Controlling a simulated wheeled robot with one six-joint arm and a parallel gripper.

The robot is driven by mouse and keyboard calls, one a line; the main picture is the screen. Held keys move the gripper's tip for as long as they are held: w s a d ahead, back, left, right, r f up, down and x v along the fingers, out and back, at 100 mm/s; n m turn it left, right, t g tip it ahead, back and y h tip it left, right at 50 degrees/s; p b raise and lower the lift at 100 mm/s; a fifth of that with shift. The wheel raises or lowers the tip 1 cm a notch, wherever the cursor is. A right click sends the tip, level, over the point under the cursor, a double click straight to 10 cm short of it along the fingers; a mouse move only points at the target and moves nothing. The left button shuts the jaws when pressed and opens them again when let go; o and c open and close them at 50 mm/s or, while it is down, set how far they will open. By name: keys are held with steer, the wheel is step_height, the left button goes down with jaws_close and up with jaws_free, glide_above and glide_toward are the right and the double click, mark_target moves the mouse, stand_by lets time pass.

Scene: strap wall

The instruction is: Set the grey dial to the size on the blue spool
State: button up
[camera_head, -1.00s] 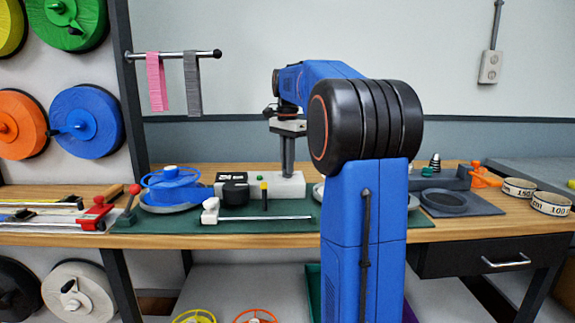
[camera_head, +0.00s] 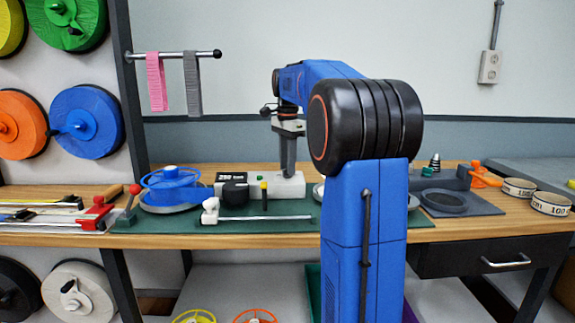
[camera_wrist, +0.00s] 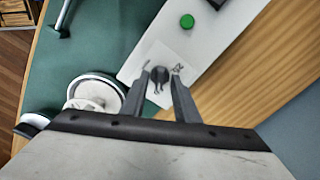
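The grey dial (camera_wrist: 159,86) is a small dark knob on the white box (camera_wrist: 205,40), with printed marks beside it. My gripper (camera_wrist: 161,76) is open, one finger on either side of the dial, with visible gaps. The wrist view does not settle how far down the fingers reach. In the head view my gripper (camera_head: 288,155) points down at the right part of the white box (camera_head: 262,188), hiding the dial. A blue spool (camera_head: 172,188) stands on the bench at left; another blue spool (camera_head: 87,122) hangs on the wall. I cannot read a size on either.
A rod with a white end piece (camera_head: 210,211) lies in front. Tape rings (camera_head: 550,203) stand at far right.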

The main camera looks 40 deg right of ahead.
steer(key=shift+r, duration=0.1)
step_height(320, 180, up, 17)
stand_by(0.8)
steer(key=shift+r, duration=0.1)
stand_by(0.4)
steer(key=s+a+f+n+t, duration=0.1)
steer(key=s+a+f+n, duration=0.45)
steer(key=a, duration=0.35)
steer(key=s+a+f+n+t, duration=0.1)
steer(key=s+a+f+n, duration=0.4)
steer(key=s+a+f, duration=0.3)
steer(key=s+a+f+n+t, duration=0.1)
steer(key=s+a+f+n, duration=0.3)
steer(key=s+f, duration=0.4)
steer(key=s+a+f+n+t, duration=0.1)
steer(key=s+a+f+n, duration=0.4)
steer(key=f, duration=1)
steer(key=s+a, duration=0.1)
steer(key=s, duration=0.2)
steer(key=shift+s+f+t, duration=0.25)
steer(key=shift+f+t, duration=0.05)
steer(key=shift+t, duration=0.1)
